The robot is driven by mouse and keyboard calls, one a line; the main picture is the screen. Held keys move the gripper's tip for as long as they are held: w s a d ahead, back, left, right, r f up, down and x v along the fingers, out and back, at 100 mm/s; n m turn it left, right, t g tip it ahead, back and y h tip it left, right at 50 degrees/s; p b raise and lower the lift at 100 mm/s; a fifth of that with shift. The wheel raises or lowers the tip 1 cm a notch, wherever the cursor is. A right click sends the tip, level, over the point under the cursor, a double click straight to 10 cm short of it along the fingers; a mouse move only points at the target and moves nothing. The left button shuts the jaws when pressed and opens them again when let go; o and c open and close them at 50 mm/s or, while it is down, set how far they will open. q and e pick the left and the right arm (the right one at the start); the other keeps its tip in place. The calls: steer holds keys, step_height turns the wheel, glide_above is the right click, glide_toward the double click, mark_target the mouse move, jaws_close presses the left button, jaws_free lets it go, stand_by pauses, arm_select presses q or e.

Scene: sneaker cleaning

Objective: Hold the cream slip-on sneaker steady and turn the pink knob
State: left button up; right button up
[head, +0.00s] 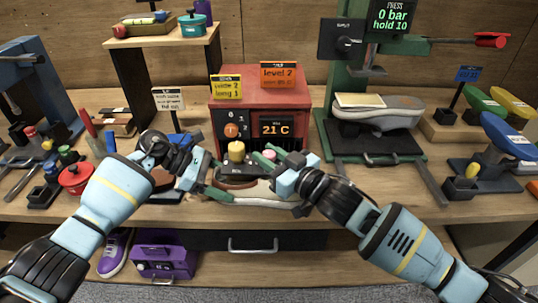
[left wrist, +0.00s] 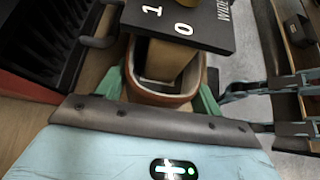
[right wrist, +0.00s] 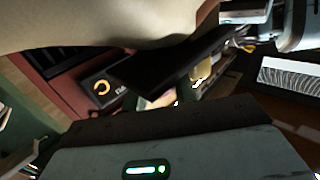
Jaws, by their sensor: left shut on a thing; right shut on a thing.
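The cream slip-on sneaker (head: 254,193) lies at the front of the bench below the red heater box, partly hidden by my grippers. In the left wrist view its brown-trimmed opening (left wrist: 160,98) sits between green fingers. My left gripper (head: 214,192) is shut on the sneaker's heel end. The pink knob (head: 269,154) shows as a small patch between the green fingertips of my right gripper (head: 264,159), which is shut on it. A yellow knob (head: 236,151) stands just left of it. A dark numbered plate (left wrist: 190,22) sits over the sneaker in the left wrist view.
The red heater box (head: 262,110) reading 21 C stands close behind. A press (head: 375,140) with a pale shoe is at right. A red pot (head: 75,178) and loose tools crowd the left. Blue stands (head: 490,165) fill the far right. The bench's front edge is close.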

steer(key=shift+a, duration=0.1)
steer(key=shift+h, duration=0.3)
steer(key=shift+s+a+r+m+t+h, duration=0.1)
steer(key=shift+a+m+t+h, duration=0.05)
steer(key=shift+m+t+h, duration=1.95)
steer(key=shift+m+h, duration=0.4)
steer(key=shift+h, duration=0.5)
steer(key=shift+m+h, duration=0.3)
steer(key=shift+h, duration=0.2)
steer(key=shift+d+h, duration=0.25)
steer(key=shift+h, duration=0.05)
steer(key=o, duration=0.9)
steer(key=shift+o, duration=0.2)
